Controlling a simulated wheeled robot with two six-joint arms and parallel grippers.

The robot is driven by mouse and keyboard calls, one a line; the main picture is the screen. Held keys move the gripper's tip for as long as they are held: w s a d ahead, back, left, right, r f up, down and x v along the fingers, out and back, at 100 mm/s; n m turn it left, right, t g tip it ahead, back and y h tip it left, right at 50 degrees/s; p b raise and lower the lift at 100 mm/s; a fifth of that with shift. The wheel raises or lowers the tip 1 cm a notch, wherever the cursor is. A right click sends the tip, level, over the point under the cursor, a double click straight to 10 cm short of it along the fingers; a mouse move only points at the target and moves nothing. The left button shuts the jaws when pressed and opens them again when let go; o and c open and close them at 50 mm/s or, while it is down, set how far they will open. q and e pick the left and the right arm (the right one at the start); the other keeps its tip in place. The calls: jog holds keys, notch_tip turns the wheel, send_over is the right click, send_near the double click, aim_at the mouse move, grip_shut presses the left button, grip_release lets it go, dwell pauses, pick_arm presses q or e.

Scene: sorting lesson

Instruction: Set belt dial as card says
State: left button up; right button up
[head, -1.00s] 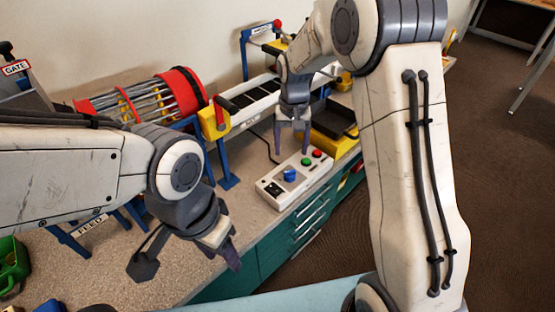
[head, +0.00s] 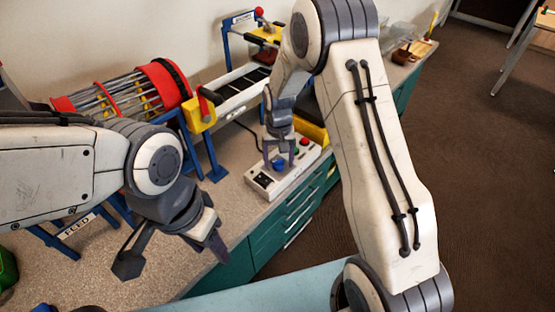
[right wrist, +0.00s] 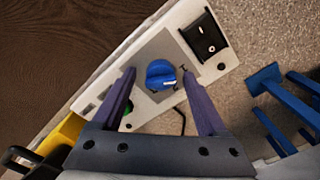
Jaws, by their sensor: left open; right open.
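The blue belt dial (head: 278,166) sits on a white control box (head: 262,181) near the counter's front edge. In the right wrist view the dial (right wrist: 160,72) has a raised grip with a pale mark at its lower right. My right gripper (head: 279,160) is open over the box. In its wrist view the fingertips (right wrist: 158,74) stand on either side of the dial, with gaps visible. My left gripper (head: 168,256) is open and empty at the lower left, away from the box. I cannot make out a card with a setting.
A red button (head: 304,141) and a green button are on the box beside the dial. A black switch (right wrist: 204,36) is at its other end. A belt (head: 240,88), a red-ended drum (head: 160,88) and blue stands are behind. The counter (head: 228,190) left of the box is clear.

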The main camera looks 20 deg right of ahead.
grip_shut()
jog(key=shift+m, duration=0.3)
jog(key=shift+s+r+m+p, duration=0.1)
jog(key=shift+m+p, duration=0.6)
jog(key=shift+m, duration=0.3)
jog(key=m+p, duration=0.1)
jog(key=m, duration=0.1)
jog(key=shift+m, duration=0.4)
jog(key=m+p, duration=0.1)
jog(key=m, duration=0.2)
jog(key=shift+m+p, duration=0.3)
jog(key=shift+m, duration=1.3)
